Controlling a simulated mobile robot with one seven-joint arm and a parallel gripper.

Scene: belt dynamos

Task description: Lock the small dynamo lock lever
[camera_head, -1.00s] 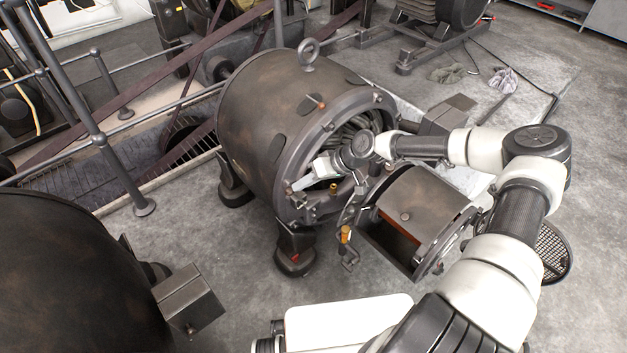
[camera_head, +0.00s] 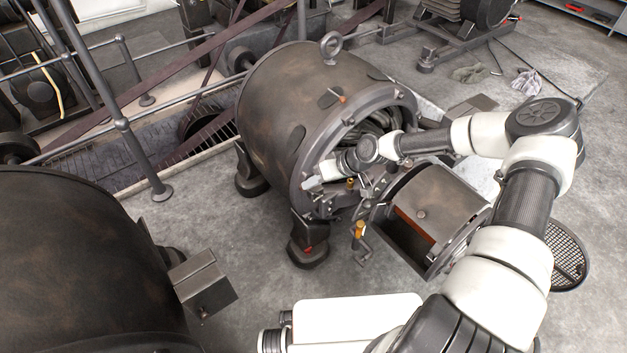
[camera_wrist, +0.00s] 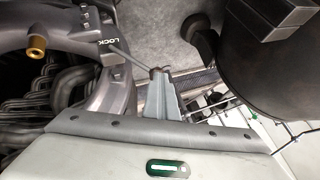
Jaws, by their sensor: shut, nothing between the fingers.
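The large dark dynamo (camera_head: 285,115) stands in the middle of the head view, its round end open with coils inside. In the wrist view a thin grey lever (camera_wrist: 130,59) starts beside a block marked LOCK (camera_wrist: 108,42) on the ring-shaped rim (camera_wrist: 118,90). Its far end lies at my fingertips; I cannot tell whether they touch it. My gripper (camera_wrist: 160,80) is shut and holds nothing. In the head view my gripper (camera_head: 310,183) is at the lower front of the dynamo's rim, and the lever is too small to make out there.
A brass knob (camera_wrist: 36,48) sits on the rim near the LOCK block. An open curved cover (camera_head: 435,195) hangs right of the dynamo, close to my arm. Another dark machine (camera_head: 75,260) fills the lower left.

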